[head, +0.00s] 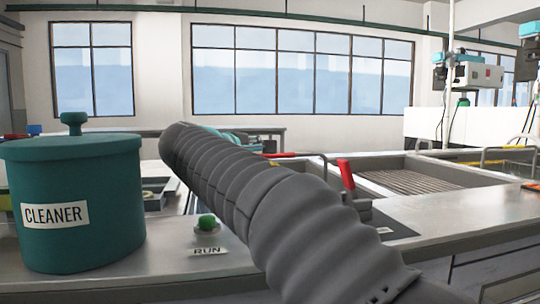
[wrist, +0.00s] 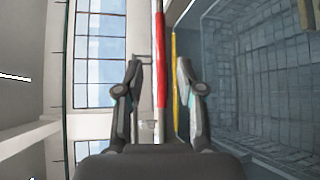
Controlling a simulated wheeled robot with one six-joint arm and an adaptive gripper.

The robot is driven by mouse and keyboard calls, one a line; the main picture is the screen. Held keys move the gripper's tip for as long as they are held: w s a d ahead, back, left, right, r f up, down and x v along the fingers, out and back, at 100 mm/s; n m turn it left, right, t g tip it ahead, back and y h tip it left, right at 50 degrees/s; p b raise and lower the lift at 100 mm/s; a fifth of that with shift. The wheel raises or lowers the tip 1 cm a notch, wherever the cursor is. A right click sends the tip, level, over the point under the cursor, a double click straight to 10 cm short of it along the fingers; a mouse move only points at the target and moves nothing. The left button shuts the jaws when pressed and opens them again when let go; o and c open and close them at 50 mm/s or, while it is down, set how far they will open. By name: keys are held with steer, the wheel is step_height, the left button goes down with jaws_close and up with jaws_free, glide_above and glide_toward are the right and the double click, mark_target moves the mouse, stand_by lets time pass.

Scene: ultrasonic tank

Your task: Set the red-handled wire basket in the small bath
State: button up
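In the wrist view, a long red handle bar (wrist: 160,60) runs upright in the picture between the two fingers of my gripper (wrist: 160,95). The fingers are apart, with a visible gap on each side of the bar. A grey wire mesh (wrist: 260,85) fills the right side; I cannot tell whether it belongs to the red-handled basket. In the head view my grey sleeved arm hides the gripper and most of what lies behind it. Red parts show beyond the arm (head: 346,175). A steel bath (head: 425,176) with a ribbed floor is at right; which bath is the small one is unclear.
A teal canister marked CLEANER (head: 75,200) stands at left on the steel counter. A green button (head: 207,222) marked RUN is beside my arm. A yellow bar (wrist: 175,70) runs close beside the red one. Equipment (head: 475,72) hangs at upper right.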

steer(key=shift+v, duration=1.35)
